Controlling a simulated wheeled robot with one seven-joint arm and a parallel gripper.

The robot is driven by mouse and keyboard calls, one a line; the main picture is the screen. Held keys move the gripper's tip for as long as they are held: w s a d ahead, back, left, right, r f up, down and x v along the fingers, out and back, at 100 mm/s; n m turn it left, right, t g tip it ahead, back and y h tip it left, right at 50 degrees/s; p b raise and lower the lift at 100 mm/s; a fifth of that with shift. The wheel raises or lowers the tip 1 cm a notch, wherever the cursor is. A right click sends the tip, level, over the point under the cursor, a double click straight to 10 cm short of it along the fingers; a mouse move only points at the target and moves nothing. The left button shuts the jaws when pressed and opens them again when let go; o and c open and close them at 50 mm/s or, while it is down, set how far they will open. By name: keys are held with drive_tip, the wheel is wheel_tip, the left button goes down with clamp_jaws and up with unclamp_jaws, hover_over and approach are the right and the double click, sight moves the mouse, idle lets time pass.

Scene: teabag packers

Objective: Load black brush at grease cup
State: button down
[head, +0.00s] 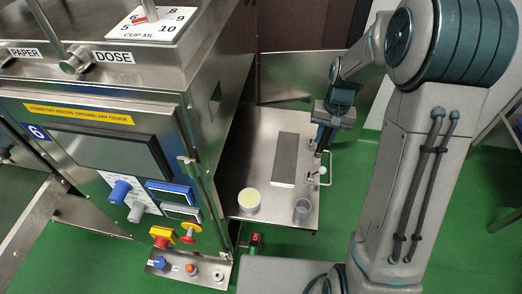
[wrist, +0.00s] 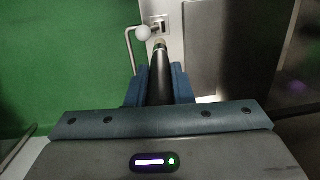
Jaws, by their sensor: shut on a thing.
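My gripper (head: 322,143) is over the right edge of the steel shelf. In the wrist view its blue fingers (wrist: 161,85) are shut on the black brush (wrist: 160,66), whose dark handle points away from the palm. A pale round cup with cream-yellow contents (head: 249,200), which looks like the grease cup, stands at the shelf's front left. My gripper is behind and to the right of it, well apart.
A grey cup (head: 302,209) stands at the shelf's (head: 270,222) front right. A grey flat block (head: 286,158) lies mid-shelf. A bent rod with a white knob (wrist: 143,33) is near the brush. The packing machine (head: 110,140) stands left of the shelf.

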drive_tip(key=s+a+r+m+g+y+p, duration=0.1)
drive_tip(key=s+a+m, duration=0.1)
drive_tip(key=s+a, duration=0.55)
drive_tip(key=s+a+r+m+y, duration=0.15)
drive_tip(key=s+a, duration=0.25)
drive_tip(key=a, duration=0.6)
wheel_tip(320, 180, down, 7)
drive_tip(key=b, duration=0.4)
drive_tip(key=shift+b, duration=0.35)
drive_tip(key=shift+f+b, duration=0.35)
drive_tip(key=shift+f, duration=0.2)
idle(0.6)
wheel_tip(320, 180, up, 7)
drive_tip(key=p, duration=0.6)
idle(0.8)
